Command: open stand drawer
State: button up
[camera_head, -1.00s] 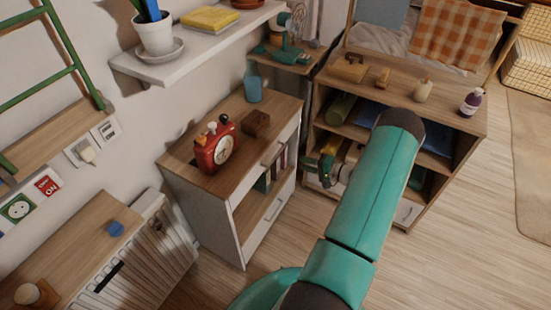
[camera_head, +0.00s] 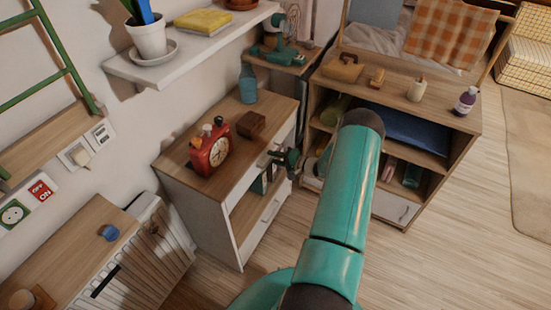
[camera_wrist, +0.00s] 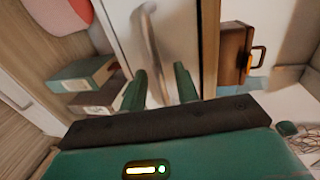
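The stand (camera_head: 185,212) is a white cabinet with a wooden top, at the middle left in the head view. Its upper drawer front (camera_wrist: 188,25) is white with a curved metal handle (camera_wrist: 150,38) in the wrist view. The upper drawer looks shut. My gripper (camera_head: 285,158) is at the stand's front by the upper drawer. In the wrist view my gripper (camera_wrist: 160,85) has two green fingers apart, with the handle just ahead and its near end showing between them. I cannot tell whether they touch it. A lower drawer handle (camera_head: 271,209) also shows.
A red alarm clock (camera_head: 210,149), a brown box (camera_head: 251,124) and a blue bottle (camera_head: 248,85) stand on top. A wooden shelf unit (camera_head: 462,165) is to the right. A white wall shelf (camera_head: 205,50) overhangs behind. Open floor (camera_head: 455,255) lies at front right.

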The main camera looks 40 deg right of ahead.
grip_shut()
jog(key=shift+s, duration=0.15)
jog(key=f+v, duration=0.2)
jog(key=v, duration=0.7)
jog(key=f+v, duration=0.2)
jog(key=v, duration=0.7)
jog(key=shift+s, duration=0.65)
jog(key=shift+d+r, duration=0.1)
jog(key=shift+d, duration=0.05)
grip_release()
jog(key=v, duration=1.3)
jog(key=shift+s, duration=0.45)
jog(key=shift+w+r, duration=0.1)
